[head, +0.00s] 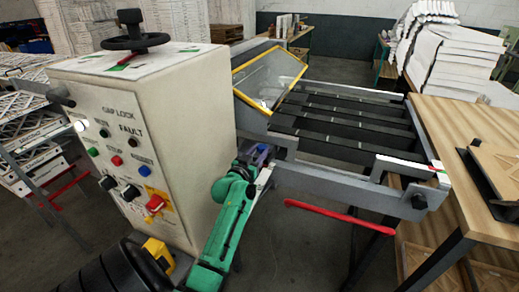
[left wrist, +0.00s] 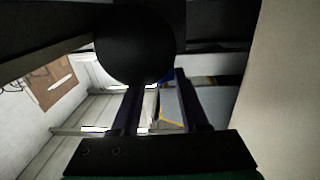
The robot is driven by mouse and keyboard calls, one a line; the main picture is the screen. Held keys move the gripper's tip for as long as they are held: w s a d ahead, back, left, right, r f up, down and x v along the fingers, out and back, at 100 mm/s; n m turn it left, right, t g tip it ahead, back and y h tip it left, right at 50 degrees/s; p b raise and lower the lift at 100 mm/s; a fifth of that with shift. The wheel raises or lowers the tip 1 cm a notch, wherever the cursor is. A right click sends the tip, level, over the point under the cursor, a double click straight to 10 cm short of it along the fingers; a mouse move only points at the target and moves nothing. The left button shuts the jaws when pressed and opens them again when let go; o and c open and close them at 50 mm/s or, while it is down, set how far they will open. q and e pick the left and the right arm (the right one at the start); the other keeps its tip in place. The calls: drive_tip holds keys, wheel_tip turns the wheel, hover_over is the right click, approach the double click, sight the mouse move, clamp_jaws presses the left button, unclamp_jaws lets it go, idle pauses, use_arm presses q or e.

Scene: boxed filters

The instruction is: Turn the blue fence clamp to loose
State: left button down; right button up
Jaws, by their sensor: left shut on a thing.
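My left gripper (head: 256,158), at the end of the green arm, is at the near left edge of the conveyor frame, beside the cream control cabinet. In the left wrist view its two dark fingers (left wrist: 160,88) reach up to a round black knob (left wrist: 140,42). A small patch of blue, likely the blue fence clamp (left wrist: 168,75), shows at the knob's lower edge between the fingertips. The gripper is shut on the clamp; the knob and fingers hide most of it. In the head view the clamp is too small and covered to make out its turn.
The cabinet (head: 185,130) with buttons, a red switch and a black handwheel (head: 135,40) stands close left of the arm. The conveyor (head: 340,118) with dark belts and a yellow-framed guard (head: 270,78) lies beyond. A red bar (head: 338,216) sticks out low at right. A wooden table (head: 470,125) stands far right.

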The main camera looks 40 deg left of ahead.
use_arm(q)
drive_tip(key=shift+d+r+n+y+p, duration=0.1)
drive_tip(key=shift+r+n+y+p, duration=0.3)
drive_tip(key=shift+y+p, duration=0.15)
drive_tip(key=shift+f+y, duration=0.15)
drive_tip(key=shift+y, duration=0.1)
drive_tip(key=shift+f, duration=0.2)
drive_tip(key=shift+c, duration=2)
unclamp_jaws()
use_arm(e)
drive_tip(key=shift+d+r, duration=0.2)
drive_tip(key=shift+r, duration=1)
use_arm(q)
drive_tip(key=b+v, duration=0.2)
drive_tip(key=v, duration=1.2)
drive_tip(key=shift+s+d+r+b, duration=0.15)
drive_tip(key=shift+s+r+b, duration=0.1)
drive_tip(key=shift+r+b, duration=0.1)
use_arm(e)
wheel_tip(320, 180, down, 3)
drive_tip(key=shift+r, duration=0.1)
use_arm(q)
drive_tip(key=shift+f, duration=0.1)
use_arm(e)
drive_tip(key=shift+a, duration=0.1)
